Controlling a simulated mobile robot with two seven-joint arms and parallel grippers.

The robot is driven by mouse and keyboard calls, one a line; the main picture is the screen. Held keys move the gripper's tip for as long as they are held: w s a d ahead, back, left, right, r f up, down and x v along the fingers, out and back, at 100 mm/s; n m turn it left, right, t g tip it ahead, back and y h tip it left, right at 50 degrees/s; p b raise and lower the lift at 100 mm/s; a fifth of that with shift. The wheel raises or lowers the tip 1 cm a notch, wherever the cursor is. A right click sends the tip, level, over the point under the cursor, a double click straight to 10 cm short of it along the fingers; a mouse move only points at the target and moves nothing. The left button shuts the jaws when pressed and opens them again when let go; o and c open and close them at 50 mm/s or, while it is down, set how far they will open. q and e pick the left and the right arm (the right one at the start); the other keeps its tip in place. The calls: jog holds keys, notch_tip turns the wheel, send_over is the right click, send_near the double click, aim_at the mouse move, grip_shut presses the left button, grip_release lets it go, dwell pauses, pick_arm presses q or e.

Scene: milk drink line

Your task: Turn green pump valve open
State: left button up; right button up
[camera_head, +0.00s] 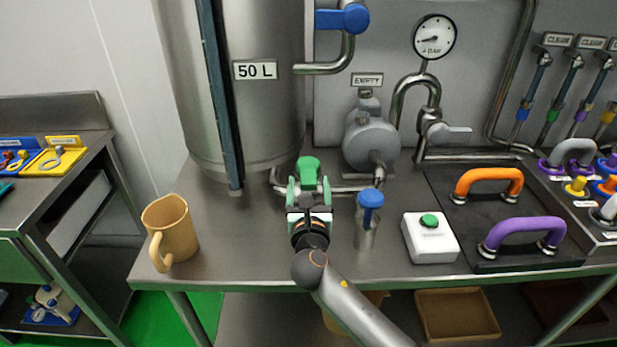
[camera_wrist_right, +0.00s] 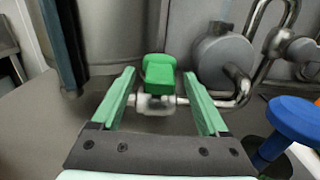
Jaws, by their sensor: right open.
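The green pump valve (camera_head: 308,172) has a green handle on a metal body, set in the pipe low beside the tank. It also shows in the right wrist view (camera_wrist_right: 159,72), ahead of my right gripper and between the lines of its two fingers. My right gripper (camera_head: 308,190) is open, with its green fingers spread on either side of the valve. In the wrist view, the fingertips (camera_wrist_right: 160,85) are near the valve body, and I cannot tell whether they touch it. My left gripper is not in view.
A blue-topped valve (camera_head: 370,205) stands close right of my gripper. A pump (camera_head: 370,142) sits behind it. The 50 L tank (camera_head: 245,90) rises at the back left. A tan mug (camera_head: 170,232) stands left, and a green-button box (camera_head: 430,238) right. Bare tabletop lies left of my gripper.

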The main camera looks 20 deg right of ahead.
aim_at(308, 173)
jog(key=shift+x, duration=1.6)
grip_shut()
